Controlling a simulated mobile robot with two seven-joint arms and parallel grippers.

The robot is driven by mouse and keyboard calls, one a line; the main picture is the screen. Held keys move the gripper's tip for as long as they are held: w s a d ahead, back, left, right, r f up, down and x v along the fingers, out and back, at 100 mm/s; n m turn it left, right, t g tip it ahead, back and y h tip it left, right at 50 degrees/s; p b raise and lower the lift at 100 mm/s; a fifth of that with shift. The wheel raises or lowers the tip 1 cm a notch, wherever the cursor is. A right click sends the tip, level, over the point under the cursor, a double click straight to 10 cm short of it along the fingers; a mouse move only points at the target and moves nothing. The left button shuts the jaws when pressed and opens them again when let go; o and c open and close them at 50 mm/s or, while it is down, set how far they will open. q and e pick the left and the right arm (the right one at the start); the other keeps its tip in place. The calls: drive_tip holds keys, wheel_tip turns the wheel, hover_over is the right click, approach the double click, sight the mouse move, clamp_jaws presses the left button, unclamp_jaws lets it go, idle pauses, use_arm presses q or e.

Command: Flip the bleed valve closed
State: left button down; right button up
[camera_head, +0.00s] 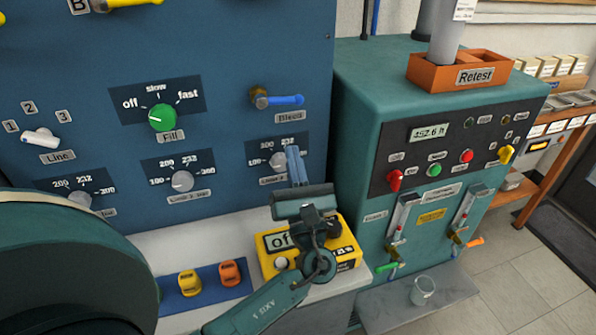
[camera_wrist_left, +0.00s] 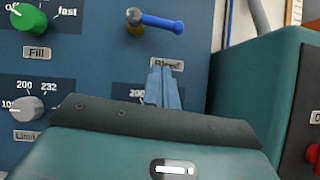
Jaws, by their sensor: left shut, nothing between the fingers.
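The bleed valve (camera_head: 277,98) is a brass fitting with a blue lever on the blue panel, above the label Bleed. Its lever lies about horizontal, pointing right. In the left wrist view the bleed valve (camera_wrist_left: 155,20) shows at the top, its lever also pointing right. My left gripper (camera_head: 293,153) is shut and empty, in front of the panel below the bleed valve and apart from its lever in the picture. In the left wrist view its fingertips (camera_wrist_left: 163,72) overlap the Bleed label. My right gripper is not in view.
A green fill knob (camera_head: 162,117) sits left of the valve. A teal bench unit (camera_head: 400,85) with knobs and a display stands to the right. A yellow box (camera_head: 347,262) and orange and yellow items (camera_head: 230,273) sit below. A clear cup (camera_head: 422,290) stands on the grey slab.

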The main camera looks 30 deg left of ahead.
sight(282, 101)
use_arm(q)
drive_tip(key=w+r, duration=0.1)
drive_tip(key=r, duration=0.1)
drive_tip(key=w+a+r+p, duration=0.1)
drive_tip(key=r, duration=0.1)
drive_tip(key=w+a+r+p, duration=0.1)
drive_tip(key=shift+a+r, duration=0.25)
drive_tip(key=shift+r, duration=0.15)
